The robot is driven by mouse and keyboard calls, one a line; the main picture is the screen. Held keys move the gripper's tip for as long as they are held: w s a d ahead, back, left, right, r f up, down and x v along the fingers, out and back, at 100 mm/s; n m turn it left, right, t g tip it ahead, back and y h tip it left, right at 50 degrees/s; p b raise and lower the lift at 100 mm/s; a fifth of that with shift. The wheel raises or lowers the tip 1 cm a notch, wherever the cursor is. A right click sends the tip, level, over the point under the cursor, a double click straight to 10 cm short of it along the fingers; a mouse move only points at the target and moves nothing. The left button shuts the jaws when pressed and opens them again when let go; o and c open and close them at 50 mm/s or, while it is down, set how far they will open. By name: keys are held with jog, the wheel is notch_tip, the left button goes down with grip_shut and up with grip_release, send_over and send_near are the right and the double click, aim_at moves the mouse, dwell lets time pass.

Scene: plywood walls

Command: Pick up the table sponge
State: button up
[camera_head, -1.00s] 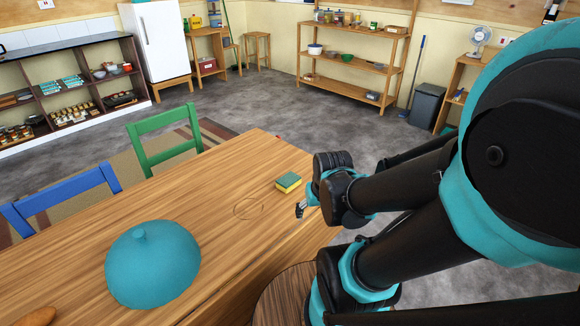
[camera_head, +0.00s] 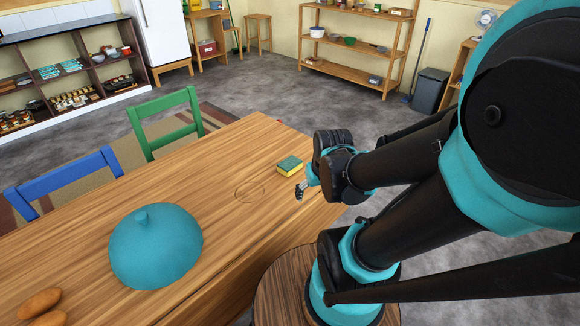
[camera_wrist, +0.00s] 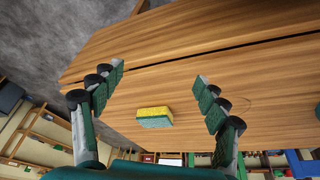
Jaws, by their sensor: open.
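The sponge (camera_head: 289,166), green on top and yellow on its side, lies on the wooden table (camera_head: 215,170) near its right end. It also shows in the wrist view as the sponge (camera_wrist: 154,117), lying between the two fingers and beyond their tips. My gripper (camera_head: 300,188) is beside the sponge, a little to its right and nearer the camera in the head view. In the wrist view my gripper (camera_wrist: 159,76) has its fingers spread wide with nothing between them in its grasp. No contact with the sponge shows.
A large teal dome (camera_head: 156,246) stands on the table, with brown oval food items (camera_head: 40,302) at the front left. Green (camera_head: 166,122) and blue (camera_head: 65,183) chairs stand at the far side. A round wooden stool top (camera_head: 283,290) is beside the table. The tabletop around the sponge is clear.

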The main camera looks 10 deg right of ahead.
jog(key=w+a+r+n+g, duration=0.1)
jog(key=w+r+n+g, duration=0.1)
jog(key=w+r+n, duration=0.65)
notch_tip(320, 180, up, 3)
jog(key=n+g, duration=0.2)
jog(key=n, duration=1.4)
send_over(290, 163)
notch_tip(290, 163, down, 17)
jog(key=shift+w+r, duration=0.1)
jog(key=shift+w, duration=0.05)
jog(key=shift+c, duration=0.2)
jog(key=c, duration=1.1)
jog(key=shift+r, duration=0.15)
notch_tip(290, 163, up, 20)
jog(key=shift+f, duration=0.1)
